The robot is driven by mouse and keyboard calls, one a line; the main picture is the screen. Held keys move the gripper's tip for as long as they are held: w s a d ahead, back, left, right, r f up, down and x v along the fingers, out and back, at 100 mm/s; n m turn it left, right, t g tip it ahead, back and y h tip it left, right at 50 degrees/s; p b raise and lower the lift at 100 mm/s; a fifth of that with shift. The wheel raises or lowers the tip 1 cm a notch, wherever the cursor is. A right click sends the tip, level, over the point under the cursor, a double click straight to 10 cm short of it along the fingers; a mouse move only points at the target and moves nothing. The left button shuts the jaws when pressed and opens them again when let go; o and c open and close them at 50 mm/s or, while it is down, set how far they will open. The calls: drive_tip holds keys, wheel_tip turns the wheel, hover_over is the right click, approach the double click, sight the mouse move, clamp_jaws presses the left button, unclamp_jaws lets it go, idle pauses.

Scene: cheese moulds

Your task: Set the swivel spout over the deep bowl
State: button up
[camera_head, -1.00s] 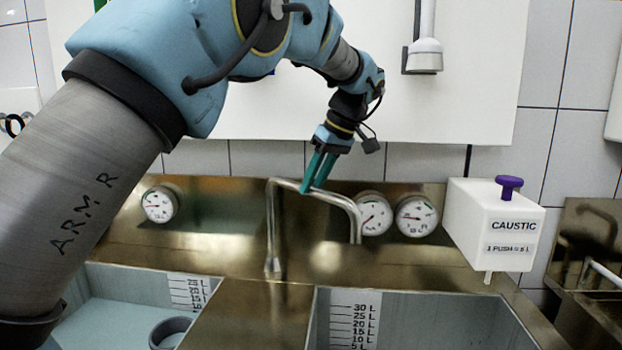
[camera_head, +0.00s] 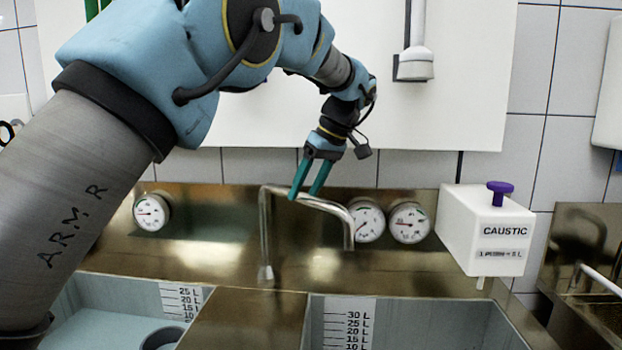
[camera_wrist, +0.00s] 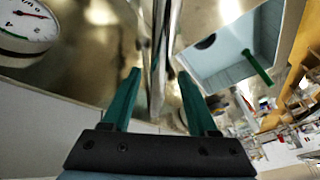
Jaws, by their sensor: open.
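The swivel spout (camera_head: 325,205) is a bent metal pipe rising from the sink's back ledge. Its arm runs to the right, and its down-turned outlet hangs at the back edge of the right bowl (camera_head: 420,318), marked up to 30 L. The left bowl (camera_head: 95,292) shows marks up to 25 L. My gripper (camera_head: 304,194) is open at the spout's top bar, with its green fingers spread. In the wrist view the spout (camera_wrist: 160,60) passes between the fingers, apart from both. Whether the outlet is fully over the bowl is hard to tell.
Dial gauges (camera_head: 151,212) (camera_head: 409,222) sit on the steel back panel, two of them close behind the outlet. A white caustic dispenser (camera_head: 487,232) with a purple knob stands at the right.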

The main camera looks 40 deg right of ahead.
drive_tip(key=v, duration=1)
drive_tip(key=shift+r, duration=0.25)
drive_tip(key=shift+s, duration=0.15)
